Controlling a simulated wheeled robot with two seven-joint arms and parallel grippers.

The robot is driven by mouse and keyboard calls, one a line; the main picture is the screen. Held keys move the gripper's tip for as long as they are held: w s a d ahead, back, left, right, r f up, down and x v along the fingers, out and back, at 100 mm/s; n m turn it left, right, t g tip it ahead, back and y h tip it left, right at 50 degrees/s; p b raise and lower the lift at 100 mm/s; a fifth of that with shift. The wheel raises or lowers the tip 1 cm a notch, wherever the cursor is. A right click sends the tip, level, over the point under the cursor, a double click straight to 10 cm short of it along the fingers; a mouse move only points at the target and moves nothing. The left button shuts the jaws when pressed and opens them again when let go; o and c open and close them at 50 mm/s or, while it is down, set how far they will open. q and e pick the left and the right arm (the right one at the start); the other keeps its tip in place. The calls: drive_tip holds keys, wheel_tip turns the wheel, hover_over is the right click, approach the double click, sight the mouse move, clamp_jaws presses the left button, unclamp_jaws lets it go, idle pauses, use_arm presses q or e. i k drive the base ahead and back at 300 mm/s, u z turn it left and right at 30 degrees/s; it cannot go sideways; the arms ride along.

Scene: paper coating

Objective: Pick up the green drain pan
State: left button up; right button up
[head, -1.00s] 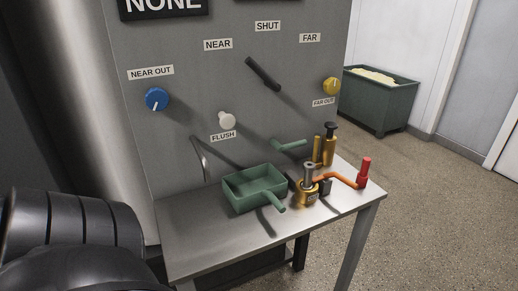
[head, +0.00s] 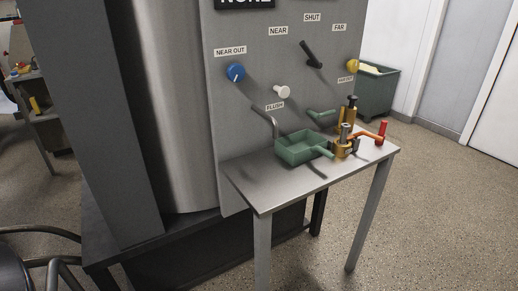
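The green drain pan (head: 298,150) sits on the small metal table (head: 262,186) against the grey panel. It is a shallow rectangular pan with a short handle pointing toward the right front. A curved metal spout (head: 266,120) comes out of the panel just behind and left of it. Neither of my grippers is in view.
Brass fittings with an orange-red handle (head: 369,134) stand right of the pan. Above are a blue knob (head: 235,72), a white knob (head: 282,92) and a black lever (head: 312,55). A green bin (head: 377,90) stands behind. Floor at the front right is clear.

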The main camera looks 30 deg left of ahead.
sight(296, 149)
drive_tip(key=u, duration=1.1)
drive_tip(key=i, duration=0.55)
